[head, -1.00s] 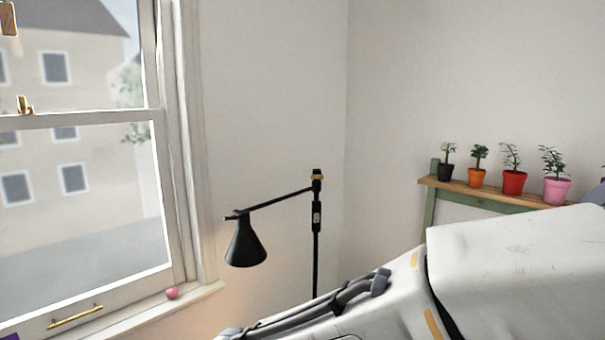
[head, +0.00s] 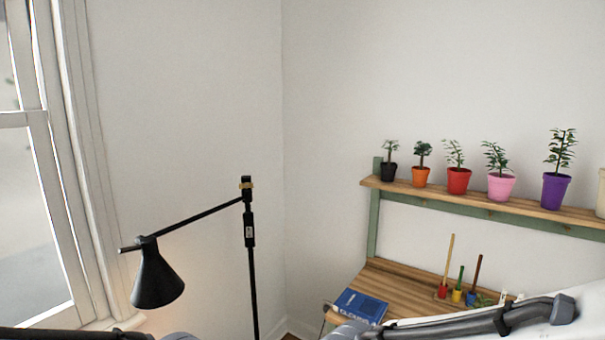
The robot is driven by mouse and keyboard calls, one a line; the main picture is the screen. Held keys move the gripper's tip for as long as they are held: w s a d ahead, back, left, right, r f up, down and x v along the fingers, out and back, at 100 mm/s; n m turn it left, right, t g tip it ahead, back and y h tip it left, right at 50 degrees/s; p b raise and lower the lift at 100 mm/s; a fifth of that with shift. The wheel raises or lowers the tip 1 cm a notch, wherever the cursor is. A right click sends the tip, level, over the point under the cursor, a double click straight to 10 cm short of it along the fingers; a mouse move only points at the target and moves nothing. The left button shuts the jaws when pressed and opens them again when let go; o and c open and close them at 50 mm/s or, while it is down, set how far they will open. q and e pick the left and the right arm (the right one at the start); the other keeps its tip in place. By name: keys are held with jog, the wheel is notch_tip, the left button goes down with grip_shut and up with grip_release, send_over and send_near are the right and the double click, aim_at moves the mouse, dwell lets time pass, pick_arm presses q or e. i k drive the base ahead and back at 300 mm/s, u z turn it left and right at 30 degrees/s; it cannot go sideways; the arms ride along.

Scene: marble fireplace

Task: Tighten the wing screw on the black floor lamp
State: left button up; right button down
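The black floor lamp (head: 251,270) stands near the room corner, left of centre in the head view. Its thin upright pole carries a slanted arm (head: 195,219) that runs down left to a cone-shaped shade (head: 157,279). A brass-coloured piece (head: 246,185) shows at the joint near the pole top; it is too small to tell whether it is the wing screw. The lamp's base is below the frame. Parts of my arms show along the bottom edge, but neither gripper is in view.
A wooden bench (head: 395,285) with a raised shelf (head: 425,195) stands at the right. Several potted plants, including a purple pot (head: 556,190), line the shelf. A blue book (head: 360,306) and small tools lie on the bench. A window frame (head: 80,160) is at the left.

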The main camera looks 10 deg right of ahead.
aim_at(246, 185)
jog(key=z, duration=0.25)
jog(key=i, duration=0.65)
jog(key=u, duration=0.6)
jog(key=i, duration=0.55)
jog(key=u, duration=0.65)
